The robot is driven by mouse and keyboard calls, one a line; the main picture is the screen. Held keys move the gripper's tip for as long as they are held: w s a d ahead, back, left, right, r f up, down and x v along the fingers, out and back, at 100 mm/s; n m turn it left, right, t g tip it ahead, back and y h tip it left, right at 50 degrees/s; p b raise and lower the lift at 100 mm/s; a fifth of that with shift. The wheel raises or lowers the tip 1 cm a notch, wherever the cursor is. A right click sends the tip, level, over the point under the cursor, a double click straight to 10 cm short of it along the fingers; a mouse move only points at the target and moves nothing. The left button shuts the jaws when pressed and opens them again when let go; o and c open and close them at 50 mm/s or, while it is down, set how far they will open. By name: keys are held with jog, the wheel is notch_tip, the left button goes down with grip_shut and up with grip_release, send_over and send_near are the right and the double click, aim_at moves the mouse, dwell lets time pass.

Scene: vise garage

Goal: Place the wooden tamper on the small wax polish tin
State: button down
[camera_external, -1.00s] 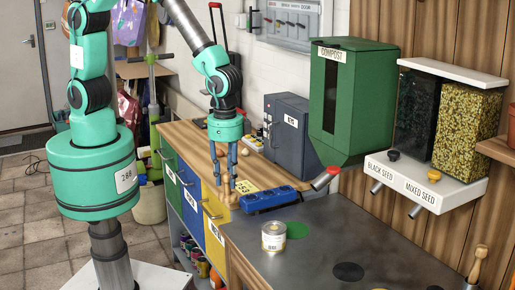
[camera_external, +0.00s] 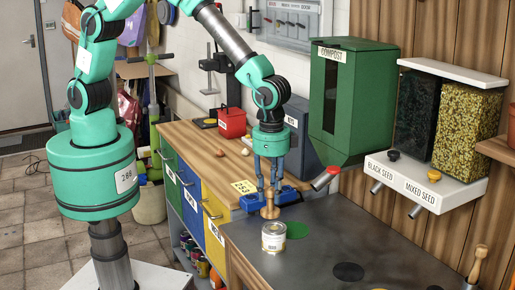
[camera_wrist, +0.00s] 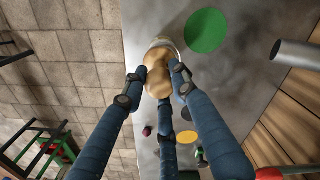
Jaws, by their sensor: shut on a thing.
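The wooden tamper (camera_external: 270,208) is upright between the blue fingers of my gripper (camera_external: 270,192), which is shut on it. It also shows end-on in the wrist view (camera_wrist: 157,75). The small wax polish tin (camera_external: 274,239), pale with a label, stands on the grey worktop. In the external view the tamper's base is just above the tin's top in the picture, with a small gap. In the wrist view the tamper hides most of the tin, leaving its rim (camera_wrist: 163,41) in view; the exact alignment is hard to tell.
A blue tool (camera_external: 289,196) lies behind my fingers. A green disc (camera_external: 297,230) and a black disc (camera_external: 348,272) mark the worktop (camera_external: 320,255). Seed and compost dispensers (camera_external: 345,110) overhang the back. A brush (camera_external: 478,264) stands front right.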

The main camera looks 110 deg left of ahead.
aim_at(275, 211)
jog(key=shift+w+d, duration=0.1)
jog(key=shift+w, duration=0.55)
jog(key=shift+f, duration=0.15)
jog(key=shift+f, duration=1.65)
jog(key=shift+f, duration=0.2)
jog(key=c, duration=1.4)
grip_release()
jog(key=shift+r, duration=0.2)
notch_tip(275, 211, up, 11)
jog(key=shift+r, duration=0.5)
